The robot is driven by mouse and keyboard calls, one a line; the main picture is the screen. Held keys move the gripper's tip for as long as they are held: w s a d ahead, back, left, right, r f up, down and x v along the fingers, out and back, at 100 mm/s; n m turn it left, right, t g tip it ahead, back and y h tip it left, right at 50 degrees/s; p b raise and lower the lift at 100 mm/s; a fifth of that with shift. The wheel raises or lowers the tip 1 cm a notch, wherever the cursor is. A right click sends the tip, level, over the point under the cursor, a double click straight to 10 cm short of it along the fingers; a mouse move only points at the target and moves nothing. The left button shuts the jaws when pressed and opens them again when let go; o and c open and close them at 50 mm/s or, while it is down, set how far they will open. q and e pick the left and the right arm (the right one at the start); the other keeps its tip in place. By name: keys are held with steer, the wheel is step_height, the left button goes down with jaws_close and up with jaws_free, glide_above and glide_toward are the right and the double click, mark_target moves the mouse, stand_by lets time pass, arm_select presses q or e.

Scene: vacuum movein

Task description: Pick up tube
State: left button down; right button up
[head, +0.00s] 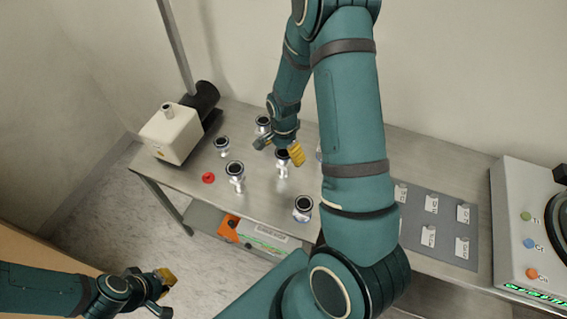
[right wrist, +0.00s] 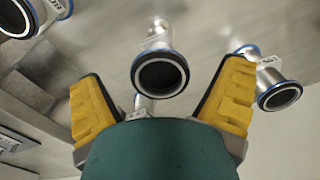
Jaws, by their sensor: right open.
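Several silver metal tubes with dark round openings stand on the steel table. One tube (head: 282,170) is by my right gripper (head: 280,148), which points down at it with its yellow-padded fingers apart. In the right wrist view this tube (right wrist: 160,74) shows its dark mouth in the gap between the open fingers (right wrist: 165,95), with no visible contact. Other tubes stand at the left (head: 236,174), further back (head: 222,148) and at the front (head: 303,209). One near the arm is mostly hidden. My left gripper (head: 163,293) is open and empty at the lower left, away from the table.
A white pump box (head: 170,135) with a black cylinder stands at the table's left end. A red cap (head: 208,178) lies nearby. A grey mat (head: 440,235) with labelled pieces and a control console (head: 530,230) are at the right. Neighbouring tubes stand close around my right gripper.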

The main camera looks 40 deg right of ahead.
mark_target(283, 163)
step_height(283, 163, down, 2)
steer(key=shift+f, duration=0.2)
steer(key=c, duration=1.6)
